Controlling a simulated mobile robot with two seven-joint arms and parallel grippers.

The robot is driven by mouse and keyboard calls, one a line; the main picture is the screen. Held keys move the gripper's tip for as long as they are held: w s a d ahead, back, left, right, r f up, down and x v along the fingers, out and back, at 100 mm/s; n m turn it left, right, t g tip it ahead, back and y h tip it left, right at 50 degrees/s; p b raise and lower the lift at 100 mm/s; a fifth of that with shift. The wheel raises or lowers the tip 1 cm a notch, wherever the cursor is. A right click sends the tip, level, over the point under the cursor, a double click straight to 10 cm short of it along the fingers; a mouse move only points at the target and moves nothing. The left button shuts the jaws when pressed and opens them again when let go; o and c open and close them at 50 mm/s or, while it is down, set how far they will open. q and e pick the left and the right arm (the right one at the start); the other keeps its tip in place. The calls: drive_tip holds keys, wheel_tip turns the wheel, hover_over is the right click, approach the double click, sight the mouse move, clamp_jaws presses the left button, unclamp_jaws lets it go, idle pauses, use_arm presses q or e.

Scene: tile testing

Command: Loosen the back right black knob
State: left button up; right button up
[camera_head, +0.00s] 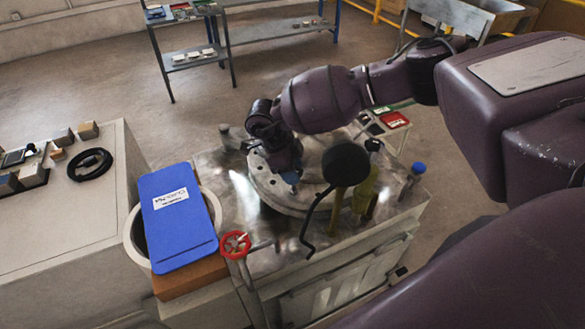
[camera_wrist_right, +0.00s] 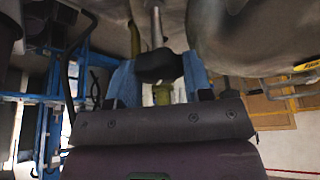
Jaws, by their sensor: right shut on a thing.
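My right gripper (camera_head: 290,180) reaches over the round metal plate of the machine in the head view, its blue fingertips pointing down. In the right wrist view, the two blue fingers of this gripper (camera_wrist_right: 158,82) are on either side of a black knob (camera_wrist_right: 157,66) on a metal rod, shut on it. In the head view, the arm and gripper hide this knob. Another black knob (camera_head: 374,145) shows at the right of the machine top. My left gripper is not in view.
A large black round piece (camera_head: 346,164) with a bent rod stands close right of the gripper. A blue-topped post (camera_head: 418,168) is at the right corner. A red handwheel (camera_head: 235,244) and a blue board (camera_head: 177,217) are at front left.

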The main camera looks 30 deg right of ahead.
drive_tip(key=shift+n+t, duration=0.4)
drive_tip(key=shift+n, duration=0.5)
drive_tip(key=o, duration=0.9)
drive_tip(key=shift+r, duration=0.1)
drive_tip(key=v, duration=1)
drive_tip(key=shift+a+r, duration=0.25)
drive_tip(key=shift+a, duration=0.05)
